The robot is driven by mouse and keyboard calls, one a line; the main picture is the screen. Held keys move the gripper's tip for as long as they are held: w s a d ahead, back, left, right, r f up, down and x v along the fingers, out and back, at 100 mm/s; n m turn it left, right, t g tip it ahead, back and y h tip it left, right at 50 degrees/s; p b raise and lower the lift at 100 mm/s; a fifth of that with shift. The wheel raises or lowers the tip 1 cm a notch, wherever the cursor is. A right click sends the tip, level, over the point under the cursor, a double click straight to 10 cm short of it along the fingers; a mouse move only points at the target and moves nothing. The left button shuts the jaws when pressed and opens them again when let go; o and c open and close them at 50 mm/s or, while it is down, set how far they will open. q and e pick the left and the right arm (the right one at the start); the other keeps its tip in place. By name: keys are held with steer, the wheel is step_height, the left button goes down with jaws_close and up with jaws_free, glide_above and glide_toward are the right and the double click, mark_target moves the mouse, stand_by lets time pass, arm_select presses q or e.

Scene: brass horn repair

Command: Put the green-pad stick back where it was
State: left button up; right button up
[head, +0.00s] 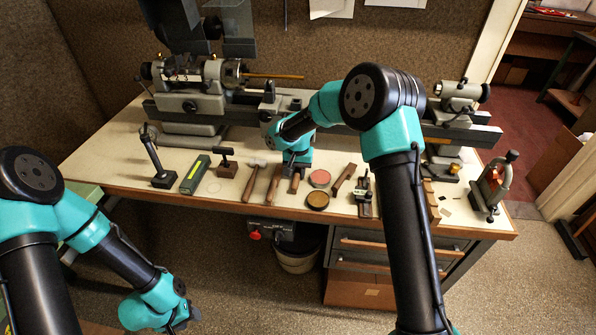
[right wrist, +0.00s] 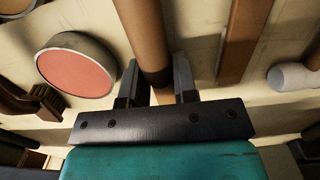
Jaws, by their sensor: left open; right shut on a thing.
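My right gripper (head: 294,174) is over the front middle of the bench, shut on a brown wooden stick (head: 295,186). In the right wrist view the stick (right wrist: 145,35) runs between the two fingers of that gripper (right wrist: 157,88). No green pad shows on it, and its far end is out of view or hidden. I cannot tell whether the stick touches the bench top. My left gripper (head: 184,316) is low at the left, in front of the bench, open, with no object visible in it.
A flat brown stick (right wrist: 242,35) and a hammer (head: 252,180) lie beside the held stick. On its other side are a red-topped tin (head: 320,178), a brown-topped tin (head: 318,200) and a brush (head: 343,177). A green box (head: 195,174) lies further left. A lathe (head: 200,90) stands behind.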

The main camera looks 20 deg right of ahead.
steer(key=shift+f, duration=0.1)
steer(key=o, duration=0.4)
steer(key=shift+f, duration=0.1)
steer(key=shift+c, duration=0.2)
steer(key=o, duration=0.5)
steer(key=shift+c, duration=0.2)
step_height(320, 180, up, 12)
steer(key=shift+r, duration=0.2)
steer(key=shift+w, duration=0.1)
